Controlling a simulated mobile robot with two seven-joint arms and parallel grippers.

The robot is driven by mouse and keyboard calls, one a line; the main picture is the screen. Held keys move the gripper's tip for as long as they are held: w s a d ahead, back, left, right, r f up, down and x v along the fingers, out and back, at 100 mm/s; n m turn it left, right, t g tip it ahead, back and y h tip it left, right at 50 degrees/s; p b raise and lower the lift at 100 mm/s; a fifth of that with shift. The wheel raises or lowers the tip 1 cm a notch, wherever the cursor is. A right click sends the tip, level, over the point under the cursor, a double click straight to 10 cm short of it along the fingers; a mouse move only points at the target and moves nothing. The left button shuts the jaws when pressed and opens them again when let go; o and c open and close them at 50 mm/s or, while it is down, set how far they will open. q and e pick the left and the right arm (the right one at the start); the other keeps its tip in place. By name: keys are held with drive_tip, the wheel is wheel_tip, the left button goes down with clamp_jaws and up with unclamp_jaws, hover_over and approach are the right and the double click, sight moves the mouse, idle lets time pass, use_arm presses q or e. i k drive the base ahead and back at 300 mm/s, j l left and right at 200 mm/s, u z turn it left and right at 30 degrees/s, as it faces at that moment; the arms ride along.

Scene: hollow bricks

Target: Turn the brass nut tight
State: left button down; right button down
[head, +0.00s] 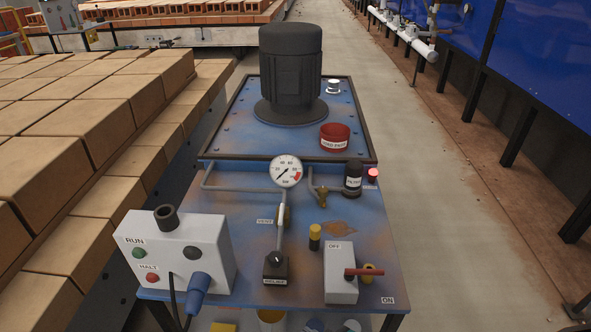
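A brass-coloured fitting (284,215) sits on the grey pipe below the round gauge, next to a label that seems to read VENT. A second small brass fitting (323,197) is on the bent pipe to the right of the gauge (286,171). Both are too small to tell for sure which is the nut, or whether it is tight. Neither of my grippers is in the head view.
The blue bench carries a dark motor (290,70), a red cap (335,136), a filter (352,178), a grey RUN/HALT box (180,250) and an ON/OFF box with a red lever (364,271). Stacked bricks (80,105) stand left. The floor (430,200) on the right is clear.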

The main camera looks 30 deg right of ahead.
sight(323, 191)
drive_tip(key=l+z, duration=0.15)
drive_tip(key=z, duration=0.85)
